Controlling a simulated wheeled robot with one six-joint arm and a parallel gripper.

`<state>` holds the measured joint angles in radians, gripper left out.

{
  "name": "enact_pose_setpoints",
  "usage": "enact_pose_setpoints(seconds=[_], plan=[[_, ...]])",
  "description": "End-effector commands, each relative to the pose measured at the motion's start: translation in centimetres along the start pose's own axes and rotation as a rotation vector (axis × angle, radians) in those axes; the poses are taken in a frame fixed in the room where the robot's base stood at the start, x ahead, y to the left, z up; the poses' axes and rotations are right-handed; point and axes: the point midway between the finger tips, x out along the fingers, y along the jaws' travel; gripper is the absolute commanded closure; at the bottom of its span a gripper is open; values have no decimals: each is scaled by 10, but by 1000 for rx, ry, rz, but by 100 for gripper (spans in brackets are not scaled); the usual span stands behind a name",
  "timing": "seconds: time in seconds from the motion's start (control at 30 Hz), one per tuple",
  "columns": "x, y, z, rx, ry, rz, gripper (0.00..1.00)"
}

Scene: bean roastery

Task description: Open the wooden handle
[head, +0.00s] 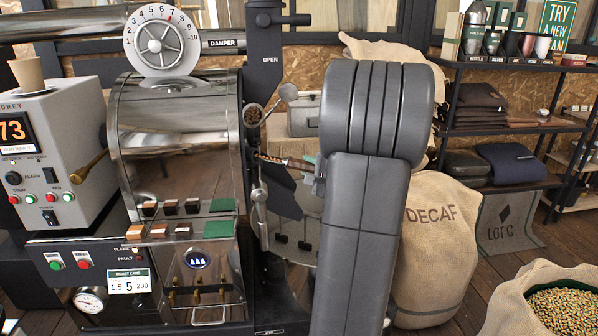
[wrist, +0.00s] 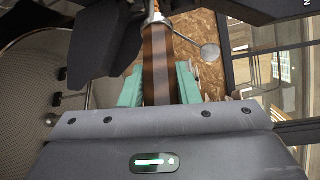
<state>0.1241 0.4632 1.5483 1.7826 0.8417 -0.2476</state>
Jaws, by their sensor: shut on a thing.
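The wooden handle (wrist: 157,62) is a dark brown bar with lighter bands and a metal collar at its far end. In the wrist view it runs between the teal fingers of my gripper (wrist: 159,88), which is shut on it. In the head view the handle (head: 283,160) sticks out to the right of the roaster's drum (head: 178,150), beside the dark column marked OPEN (head: 265,75). My gripper (head: 308,164) is at the handle's right end there, mostly hidden behind my grey arm. The exact joint of handle and roaster is hard to see.
A DECAF sack (head: 440,235) stands right of my arm, and an open sack of green beans (head: 540,300) is at the lower right. A black shelf (head: 505,130) stands behind. The grey control box (head: 50,140) is at the left. Wooden floor shows between the sacks.

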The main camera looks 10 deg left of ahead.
Motion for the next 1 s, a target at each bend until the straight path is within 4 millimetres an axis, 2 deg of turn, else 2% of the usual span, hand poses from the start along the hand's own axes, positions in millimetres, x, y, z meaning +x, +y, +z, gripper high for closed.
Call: enact_pose_setpoints(seconds=[0.23,0.27,0.37,0.67,0.77,0.87,1.0], plan=[[0,0,0,3,1,1,100],[0,0,0,3,1,1,69],[0,0,0,2,0,1,50],[-1,0,0,1,0,1,49],[-8,0,0,1,1,0,49],[-22,0,-1,-1,2,-1,49],[-54,1,-1,0,5,-1,49]])
